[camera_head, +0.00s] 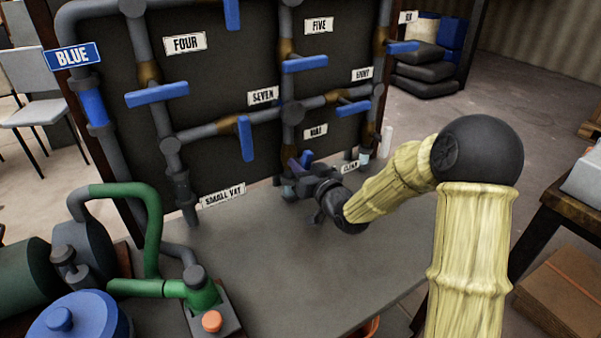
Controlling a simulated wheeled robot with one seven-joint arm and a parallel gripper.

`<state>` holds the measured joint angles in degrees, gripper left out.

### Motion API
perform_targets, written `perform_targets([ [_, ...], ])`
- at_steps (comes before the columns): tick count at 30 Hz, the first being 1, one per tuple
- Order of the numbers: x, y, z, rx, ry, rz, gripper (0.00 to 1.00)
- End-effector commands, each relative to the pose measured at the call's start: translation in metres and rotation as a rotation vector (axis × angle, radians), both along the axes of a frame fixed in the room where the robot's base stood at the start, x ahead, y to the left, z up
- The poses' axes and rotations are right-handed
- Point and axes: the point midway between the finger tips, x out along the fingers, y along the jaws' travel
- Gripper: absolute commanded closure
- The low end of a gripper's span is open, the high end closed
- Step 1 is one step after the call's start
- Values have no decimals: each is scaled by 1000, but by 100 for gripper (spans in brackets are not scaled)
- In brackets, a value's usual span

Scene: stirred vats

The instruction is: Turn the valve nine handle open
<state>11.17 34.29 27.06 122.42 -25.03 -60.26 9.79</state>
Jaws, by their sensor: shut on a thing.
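The valve nine handle (306,158) is a blue lever low on the pipe board, just under the white NINE label (314,131). Only a small part of it shows; my gripper hides the rest. My gripper (298,167) is dark and reaches in from the right. It is shut on this handle. The fingertips are small and partly hidden here, so the exact grip and the handle's angle are hard to tell.
Other blue handles sit nearby: valve seven (245,138) hangs down to the left, valve eight (353,107) is at upper right, and valve five (304,64) is above. A green pump pipe (150,215) stands at left. The grey bench top (290,265) is mostly clear.

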Motion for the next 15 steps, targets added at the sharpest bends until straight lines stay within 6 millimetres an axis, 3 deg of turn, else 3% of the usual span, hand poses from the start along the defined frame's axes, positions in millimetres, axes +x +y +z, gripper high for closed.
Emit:
perform_targets([
  [15, -1, 0, -3, -101, -59, 1, 100],
])
